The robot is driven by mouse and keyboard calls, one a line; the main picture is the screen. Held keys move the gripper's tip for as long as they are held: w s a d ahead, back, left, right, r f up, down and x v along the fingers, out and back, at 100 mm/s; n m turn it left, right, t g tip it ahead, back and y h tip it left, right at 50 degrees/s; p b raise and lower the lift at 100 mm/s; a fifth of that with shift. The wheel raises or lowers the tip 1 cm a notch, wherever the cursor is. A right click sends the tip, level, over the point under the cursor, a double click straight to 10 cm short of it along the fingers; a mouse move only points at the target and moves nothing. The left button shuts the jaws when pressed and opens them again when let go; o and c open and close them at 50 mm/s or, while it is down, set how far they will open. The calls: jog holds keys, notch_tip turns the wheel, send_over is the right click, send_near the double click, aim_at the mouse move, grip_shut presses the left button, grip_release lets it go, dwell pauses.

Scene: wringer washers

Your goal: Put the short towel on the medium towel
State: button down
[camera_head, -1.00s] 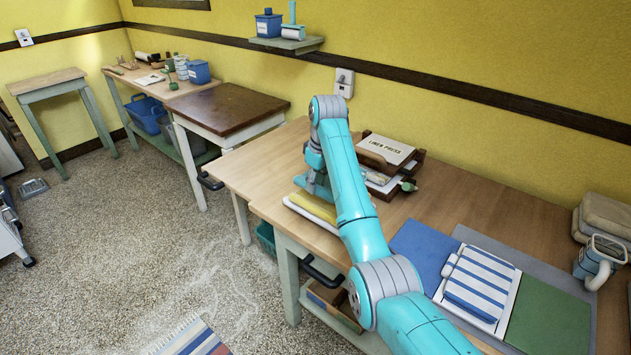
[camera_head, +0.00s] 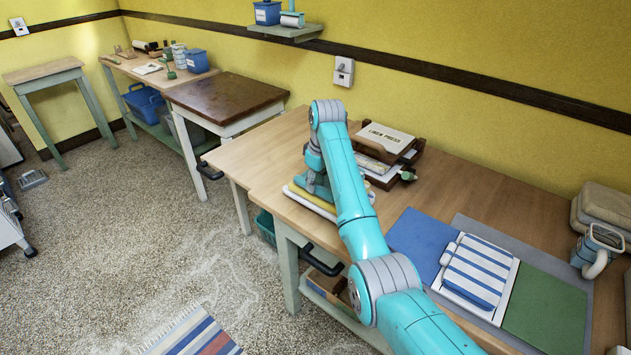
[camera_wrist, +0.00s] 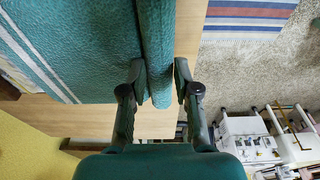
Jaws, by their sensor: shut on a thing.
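In the wrist view my gripper (camera_wrist: 158,80) has its two fingers on either side of a teal towel's rolled or folded edge (camera_wrist: 156,40) and is shut on it. More teal cloth with pale stripes (camera_wrist: 80,45) spreads to the left; I cannot tell if it is the same towel. A yellow towel (camera_head: 318,203) lies in a flat stack at the arm's end on the wooden table. A blue-and-white striped towel (camera_head: 478,272) lies folded on a white board at the right. I cannot tell which towel is short or medium.
Blue (camera_head: 420,240) and green (camera_head: 545,308) mats flank the striped towel. Bare wood (camera_head: 262,160) shows left of the arm.

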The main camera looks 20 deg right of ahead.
jog(key=shift+s+f, duration=0.1)
jog(key=shift+f, duration=0.8)
dwell(0.3)
jog(key=c, duration=0.8)
grip_release()
jog(key=shift+f, duration=0.1)
jog(key=shift+o, duration=0.2)
jog(key=shift+r, duration=0.25)
